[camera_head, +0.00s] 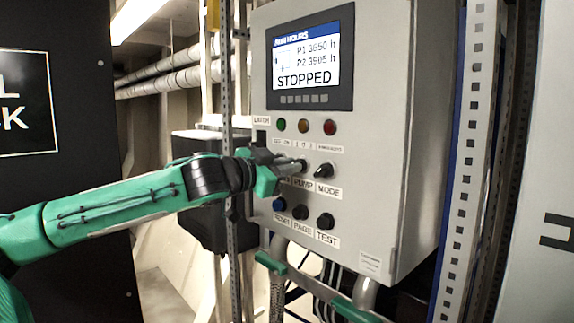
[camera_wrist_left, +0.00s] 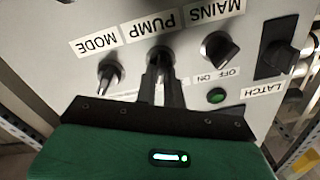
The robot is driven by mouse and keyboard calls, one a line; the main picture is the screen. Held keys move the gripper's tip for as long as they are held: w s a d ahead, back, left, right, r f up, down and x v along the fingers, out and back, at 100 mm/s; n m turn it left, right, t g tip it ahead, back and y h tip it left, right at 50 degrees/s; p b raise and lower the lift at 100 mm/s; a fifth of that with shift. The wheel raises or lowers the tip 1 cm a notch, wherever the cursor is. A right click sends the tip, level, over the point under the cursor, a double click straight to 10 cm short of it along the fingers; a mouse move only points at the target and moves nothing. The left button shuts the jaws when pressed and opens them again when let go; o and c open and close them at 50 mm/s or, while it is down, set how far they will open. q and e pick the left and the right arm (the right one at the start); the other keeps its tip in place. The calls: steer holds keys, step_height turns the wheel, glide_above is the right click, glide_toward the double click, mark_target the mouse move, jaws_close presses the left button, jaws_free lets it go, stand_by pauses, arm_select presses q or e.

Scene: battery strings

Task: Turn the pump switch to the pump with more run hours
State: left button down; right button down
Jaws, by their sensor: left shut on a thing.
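The grey control box has a screen (camera_head: 309,60) headed run hours. It seems to read P1 3650 h and P2 3905 h, with STOPPED below; the digits are slightly blurred. My left gripper (camera_head: 299,166) reaches in from the left and is shut on the pump switch, above the PUMP label (camera_head: 303,184). In the left wrist view, which is upside down, the two fingers (camera_wrist_left: 160,80) close around the pump switch (camera_wrist_left: 160,56). The fingers hide much of the knob, so I cannot tell its setting.
The mode knob (camera_head: 324,171) is close on the right. The mains switch (camera_wrist_left: 220,48) is beside the pump switch. Blue and black buttons (camera_head: 300,212) sit below; lamps (camera_head: 304,126) sit above.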

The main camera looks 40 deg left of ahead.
arm_select(q)
steer(key=shift+m, duration=1.9)
steer(key=shift+d, duration=0.1)
steer(key=c, duration=1.5)
jaws_free()
steer(key=s+a+b, duration=0.1)
steer(key=s+b, duration=0.4)
steer(key=s, duration=0.9)
